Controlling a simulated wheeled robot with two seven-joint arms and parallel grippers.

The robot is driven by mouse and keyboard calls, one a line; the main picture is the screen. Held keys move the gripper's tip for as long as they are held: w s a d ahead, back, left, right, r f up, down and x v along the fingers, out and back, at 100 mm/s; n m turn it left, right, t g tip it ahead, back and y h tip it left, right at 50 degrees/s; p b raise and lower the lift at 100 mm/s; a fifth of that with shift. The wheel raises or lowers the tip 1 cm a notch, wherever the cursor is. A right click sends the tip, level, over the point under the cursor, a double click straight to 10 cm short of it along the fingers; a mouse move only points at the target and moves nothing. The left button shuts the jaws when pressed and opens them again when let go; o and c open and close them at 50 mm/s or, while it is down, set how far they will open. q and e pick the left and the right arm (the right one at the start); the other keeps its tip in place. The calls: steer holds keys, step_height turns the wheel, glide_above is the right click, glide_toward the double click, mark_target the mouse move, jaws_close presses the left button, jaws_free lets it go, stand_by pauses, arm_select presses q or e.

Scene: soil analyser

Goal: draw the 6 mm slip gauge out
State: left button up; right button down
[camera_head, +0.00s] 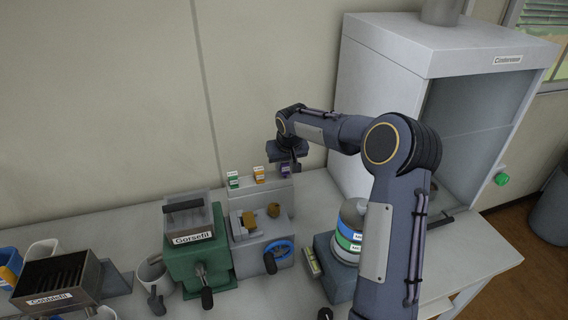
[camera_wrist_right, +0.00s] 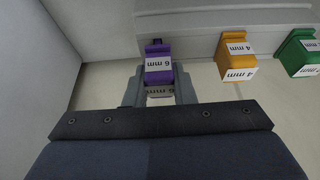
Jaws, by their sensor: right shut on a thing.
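The purple slip gauge (camera_wrist_right: 158,62) labelled "6 mm" shows in the right wrist view, between the two fingers of my right gripper (camera_wrist_right: 158,88). The fingers are shut on it from both sides. In the head view the purple gauge (camera_head: 285,170) is at the right end of the grey ledge, with my right gripper (camera_head: 291,163) over it. Whether its lower part is still in a slot is hidden. My left gripper is not in view.
An orange 4 mm gauge (camera_wrist_right: 236,56) and a green gauge (camera_wrist_right: 299,53) stand in a row beside the purple one. The grey block (camera_head: 262,198) bears them. A white hood (camera_head: 400,90) stands to the right. A green press (camera_head: 195,248) stands left.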

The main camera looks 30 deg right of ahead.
steer(key=shift+r, duration=0.1)
steer(key=shift+r+p, duration=1)
steer(key=shift+r, duration=1.75)
